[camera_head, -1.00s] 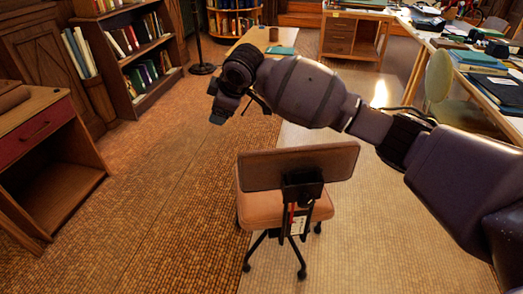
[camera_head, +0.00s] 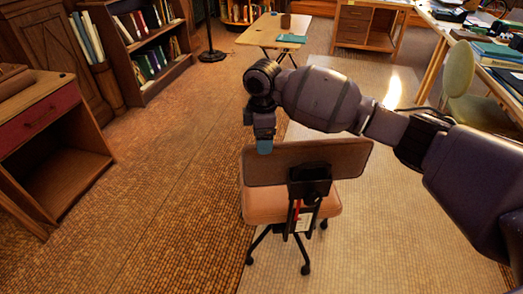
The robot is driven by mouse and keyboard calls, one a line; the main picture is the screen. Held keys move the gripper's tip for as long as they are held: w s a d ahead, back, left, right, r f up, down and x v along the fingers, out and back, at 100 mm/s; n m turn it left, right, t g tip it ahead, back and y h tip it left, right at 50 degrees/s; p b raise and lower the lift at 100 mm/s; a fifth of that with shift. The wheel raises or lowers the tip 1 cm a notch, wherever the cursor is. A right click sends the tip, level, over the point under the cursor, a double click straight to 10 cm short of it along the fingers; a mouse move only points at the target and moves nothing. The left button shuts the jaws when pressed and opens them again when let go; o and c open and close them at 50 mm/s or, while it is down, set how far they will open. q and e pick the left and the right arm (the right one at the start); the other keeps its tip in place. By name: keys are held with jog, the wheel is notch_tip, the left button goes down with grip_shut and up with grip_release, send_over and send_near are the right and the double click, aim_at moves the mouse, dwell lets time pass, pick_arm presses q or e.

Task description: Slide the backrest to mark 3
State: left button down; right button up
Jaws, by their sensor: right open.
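The brown backrest (camera_head: 350,158) belongs to a swivel chair seen from behind at the picture's middle. A black bracket (camera_head: 309,182) joins it to the chair, with a red strip (camera_head: 297,210) and a small white label (camera_head: 304,222) below. I cannot read any mark numbers. The tan seat (camera_head: 262,206) is partly hidden by the backrest. My right gripper (camera_head: 264,148) points down by the backrest's top left edge, open, with nothing visible in it. I cannot tell whether it touches the backrest. My left gripper is not in view.
A low wooden table (camera_head: 262,36) with a teal book stands beyond my right arm. A desk (camera_head: 50,150) is at the left and a bookcase (camera_head: 145,60) behind it. A green chair (camera_head: 465,90) stands at the right. The floor left of the chair is clear.

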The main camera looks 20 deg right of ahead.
aim_at(263, 159)
pick_arm(q)
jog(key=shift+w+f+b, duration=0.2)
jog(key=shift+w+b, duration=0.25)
jog(key=shift+b, duration=0.05)
pick_arm(e)
notch_tip(263, 159, down, 5)
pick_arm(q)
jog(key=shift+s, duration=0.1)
pick_arm(e)
jog(key=shift+c, duration=1.3)
jog(key=c, duration=1)
notch_tip(263, 159, down, 3)
jog(key=shift+f, duration=0.35)
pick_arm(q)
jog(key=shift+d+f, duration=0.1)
pick_arm(e)
jog(key=o, duration=1.3)
jog(key=shift+r, duration=0.15)
jog(key=shift+c, duration=0.2)
